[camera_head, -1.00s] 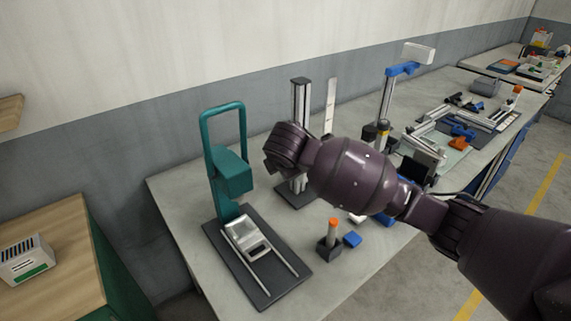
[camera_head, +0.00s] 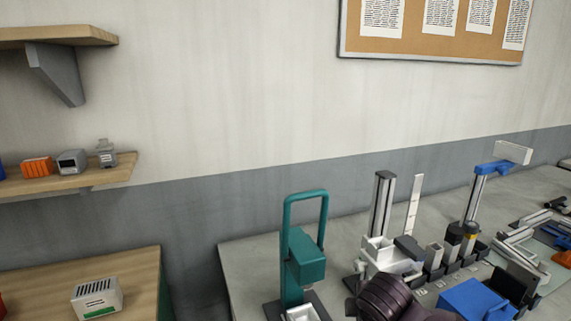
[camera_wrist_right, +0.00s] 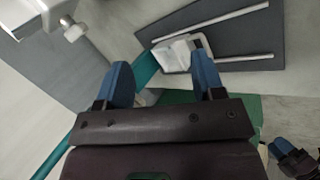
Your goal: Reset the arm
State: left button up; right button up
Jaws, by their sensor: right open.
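My right arm (camera_head: 385,300) shows only as a dark purple part at the bottom edge of the head view, right of the teal press; its gripper cannot be made out there. In the right wrist view my right gripper (camera_wrist_right: 164,75) has its two blue fingers apart, with nothing seen held between them. Beyond the fingers lies a white carriage (camera_wrist_right: 183,52) on a dark base plate (camera_wrist_right: 225,22) with two pale rails. The teal press (camera_head: 305,255) with a loop handle stands upright on the bench.
The grey bench (camera_head: 240,270) carries a pale bin (camera_head: 390,257), a blue block (camera_head: 470,298) and upright stands close to my arm. A wooden cabinet (camera_head: 130,268) with a small white box (camera_head: 97,297) is at left. Wall shelves (camera_head: 75,183) hang above it.

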jog(key=s+d+f+m+g, duration=0.1)
jog(key=s+d+f+m, duration=0.15)
jog(key=s+m, duration=0.55)
jog(key=s+d+f+m+g, duration=0.1)
jog(key=s+d+f+m, duration=0.2)
jog(key=s, duration=0.9)
jog(key=s+d+f+m+g, duration=0.1)
jog(key=s+d+f+m, duration=0.1)
jog(key=s+d+m, duration=0.6)
pick_arm(q)
jog(key=shift+w+f+b, duration=0.4)
jog(key=shift+f+b, duration=0.15)
jog(key=shift+b, duration=0.6)
pick_arm(e)
jog(key=w+a+f+n+t, duration=0.1)
jog(key=w+f+t, duration=0.1)
jog(key=f+t, duration=0.2)
jog(key=w+a+f+n+t, duration=0.2)
jog(key=w+f+t, duration=0.1)
jog(key=f, duration=0.5)
jog(key=shift+w+f+t, duration=0.2)
jog(key=shift+w+t, duration=0.15)
jog(key=shift+t, duration=0.15)
jog(key=shift+a, duration=0.1)
